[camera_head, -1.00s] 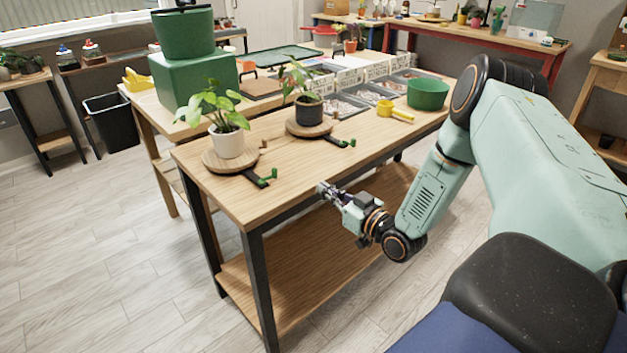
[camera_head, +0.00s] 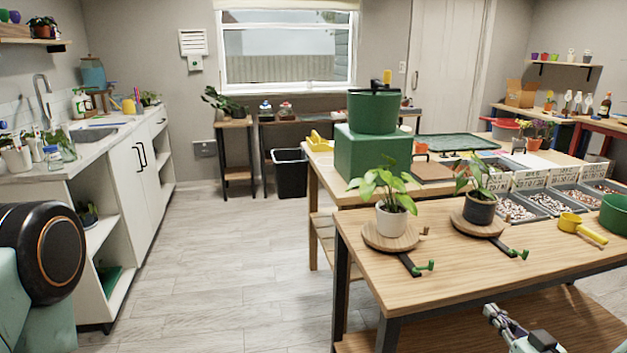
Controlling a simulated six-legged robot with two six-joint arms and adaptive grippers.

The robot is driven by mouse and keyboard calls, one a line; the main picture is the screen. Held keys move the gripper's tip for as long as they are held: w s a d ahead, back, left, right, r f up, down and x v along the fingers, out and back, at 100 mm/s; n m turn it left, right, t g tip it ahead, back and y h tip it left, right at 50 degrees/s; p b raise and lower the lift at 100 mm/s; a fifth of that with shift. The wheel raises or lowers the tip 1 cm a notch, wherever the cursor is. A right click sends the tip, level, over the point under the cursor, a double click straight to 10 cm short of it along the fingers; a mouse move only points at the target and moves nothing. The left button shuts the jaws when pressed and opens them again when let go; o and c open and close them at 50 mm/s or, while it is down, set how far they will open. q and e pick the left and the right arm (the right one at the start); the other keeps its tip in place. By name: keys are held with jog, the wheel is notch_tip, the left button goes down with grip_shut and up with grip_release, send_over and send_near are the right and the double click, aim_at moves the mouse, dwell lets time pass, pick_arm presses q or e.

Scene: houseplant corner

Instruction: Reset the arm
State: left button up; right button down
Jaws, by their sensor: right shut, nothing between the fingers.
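My right gripper (camera_head: 494,314) shows at the bottom right, in front of the near edge of the wooden table (camera_head: 460,268). It is shut and empty, apart from the plants on the table. Part of my left arm (camera_head: 40,270) shows at the left edge; its gripper is out of the picture. A plant in a white pot (camera_head: 391,222) stands on a round wooden stand (camera_head: 376,240). A plant in a black pot (camera_head: 480,208) stands on a second round stand (camera_head: 468,224).
A yellow scoop (camera_head: 580,226) and a green bowl (camera_head: 614,213) lie on the table's right. Grey trays (camera_head: 552,203) of pebbles stand behind. A green box (camera_head: 372,160) is at the back left. A white counter (camera_head: 130,165) is at left. The floor (camera_head: 220,250) between is clear.

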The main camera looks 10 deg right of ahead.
jog(key=s+a+f+m+g, duration=0.3)
jog(key=s+a+f+g, duration=0.65)
jog(key=a+f, duration=0.25)
jog(key=s+a+f+n+g, duration=0.1)
jog(key=s+a+g, duration=0.2)
jog(key=s, duration=0.8)
jog(key=s+a+f+n+g, duration=0.1)
jog(key=s+a+g, duration=0.3)
jog(key=s, duration=0.8)
jog(key=a, duration=0.2)
jog(key=shift+s+a+f+n+h, duration=0.2)
jog(key=shift+a+f+n+h, duration=0.1)
jog(key=shift+a+h, duration=0.1)
